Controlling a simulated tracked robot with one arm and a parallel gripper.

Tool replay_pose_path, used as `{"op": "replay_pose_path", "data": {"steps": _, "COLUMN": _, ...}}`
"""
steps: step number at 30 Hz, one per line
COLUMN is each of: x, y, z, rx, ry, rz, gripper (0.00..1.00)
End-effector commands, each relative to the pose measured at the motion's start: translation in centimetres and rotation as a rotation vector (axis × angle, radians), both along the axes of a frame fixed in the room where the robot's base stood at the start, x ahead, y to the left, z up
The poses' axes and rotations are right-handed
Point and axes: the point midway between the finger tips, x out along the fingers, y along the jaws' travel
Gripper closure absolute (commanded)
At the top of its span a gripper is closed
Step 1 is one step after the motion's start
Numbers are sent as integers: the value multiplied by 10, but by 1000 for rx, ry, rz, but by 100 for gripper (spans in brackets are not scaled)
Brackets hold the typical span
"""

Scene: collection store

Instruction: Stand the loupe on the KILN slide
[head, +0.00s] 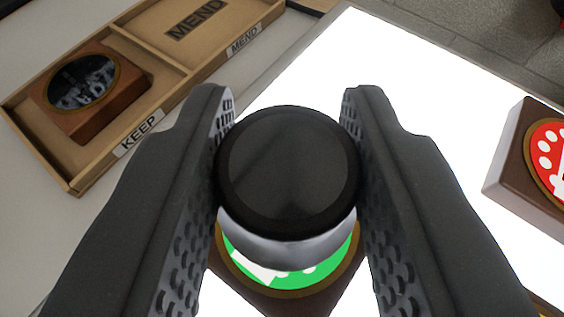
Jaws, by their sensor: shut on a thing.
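My gripper (287,110) is shut on the loupe (288,165), a round black piece with a pale, shiny band below it. The loupe is upright between the two finger pads. Directly under it is a slide with a green and white picture in a round ring on a brown wooden block (290,303); the loupe hides much of it. I cannot tell whether the loupe touches this slide or hangs above it. A red and white slide (525,160) lies at the right, cut by the picture edge. No KILN lettering is readable on any slide.
The slides lie on a bright white light panel (405,70). At upper left is a wooden tray (60,165) with compartments labelled KEEP and MEND. KEEP holds a brown block with a dark round picture (85,85); the visible MEND compartment is empty. Something orange shows at the lower right edge.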

Motion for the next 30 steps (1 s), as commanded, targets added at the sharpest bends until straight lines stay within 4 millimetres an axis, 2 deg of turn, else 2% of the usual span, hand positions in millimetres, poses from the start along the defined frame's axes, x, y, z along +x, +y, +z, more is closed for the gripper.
{"op": "replay_pose_path", "data": {"steps": 3, "x": 0, "y": 0, "z": 1, "rx": 0, "ry": 1, "rz": 0, "gripper": 92}}
{"op": "replay_pose_path", "data": {"steps": 4, "x": 0, "y": 0, "z": 0, "rx": 0, "ry": 1, "rz": 0, "gripper": 64}}
{"op": "replay_pose_path", "data": {"steps": 6, "x": 0, "y": 0, "z": 1, "rx": 0, "ry": 0, "rz": -1, "gripper": 49}}
{"op": "replay_pose_path", "data": {"steps": 14, "x": 0, "y": -1, "z": 1, "rx": 0, "ry": 0, "rz": -1, "gripper": 49}}
{"op": "replay_pose_path", "data": {"steps": 19, "x": -8, "y": 0, "z": 6, "rx": -1, "ry": -2, "rz": -1, "gripper": 49}}
{"op": "replay_pose_path", "data": {"steps": 23, "x": -25, "y": 0, "z": 14, "rx": -2, "ry": -2, "rz": -1, "gripper": 49}}
{"op": "replay_pose_path", "data": {"steps": 30, "x": -67, "y": 2, "z": 31, "rx": -1, "ry": -2, "rz": 0, "gripper": 49}}
